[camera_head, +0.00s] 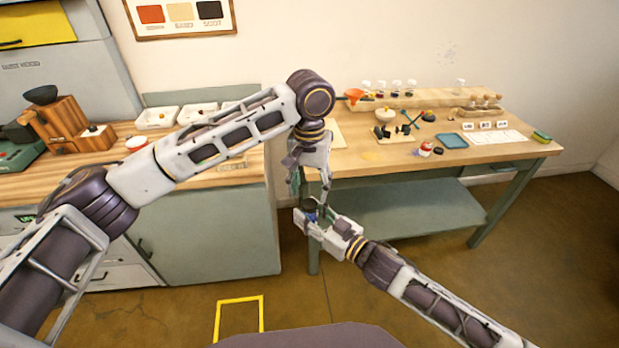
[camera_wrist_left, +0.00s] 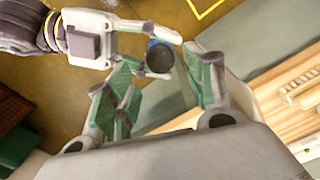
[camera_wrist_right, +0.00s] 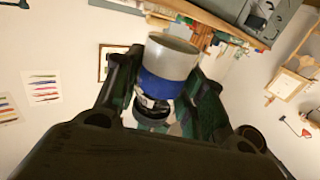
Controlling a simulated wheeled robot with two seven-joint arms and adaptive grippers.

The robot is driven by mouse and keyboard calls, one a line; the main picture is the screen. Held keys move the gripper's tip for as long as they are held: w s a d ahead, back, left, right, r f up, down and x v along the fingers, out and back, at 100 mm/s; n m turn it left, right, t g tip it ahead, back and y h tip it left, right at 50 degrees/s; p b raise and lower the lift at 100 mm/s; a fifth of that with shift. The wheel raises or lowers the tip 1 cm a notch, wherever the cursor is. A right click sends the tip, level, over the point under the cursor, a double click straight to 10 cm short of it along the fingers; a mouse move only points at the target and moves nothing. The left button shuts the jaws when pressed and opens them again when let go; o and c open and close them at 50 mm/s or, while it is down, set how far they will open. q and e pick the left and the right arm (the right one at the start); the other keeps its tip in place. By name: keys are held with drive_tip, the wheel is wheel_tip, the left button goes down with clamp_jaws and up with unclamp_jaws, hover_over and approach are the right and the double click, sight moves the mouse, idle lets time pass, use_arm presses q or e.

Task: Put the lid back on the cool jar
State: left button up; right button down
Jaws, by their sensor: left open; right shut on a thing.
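The jar (camera_wrist_right: 165,75) has a pale grey body with a wide blue band. My right gripper (camera_head: 312,217) is shut on it, in the air in front of the gap between the counter and the table. The jar is small and partly hidden in the head view. In the left wrist view its blue edge shows around a dark round end (camera_wrist_left: 159,58); I cannot tell whether that is a lid or the open mouth. My left gripper (camera_head: 311,188) is open and points down, close above the jar. Its green-padded fingers (camera_wrist_left: 165,80) stand either side of the jar's end, apparently apart from it.
The work table (camera_head: 380,172) at the right carries a small red and white item (camera_head: 426,149), a blue tray (camera_head: 452,140) and a rack of small bottles along its back. The counter (camera_head: 215,175) at the left holds white trays. Open floor lies in front.

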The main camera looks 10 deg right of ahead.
sight(310, 203)
use_arm(q)
drive_tip(key=shift+f, duration=2.35)
drive_tip(key=c, duration=1)
drive_tip(key=m, duration=0.6)
drive_tip(key=shift+c, duration=0.3)
drive_tip(key=m, duration=0.5)
drive_tip(key=o, duration=1.1)
drive_tip(key=shift+o, duration=0.2)
drive_tip(key=shift+r, duration=2.2)
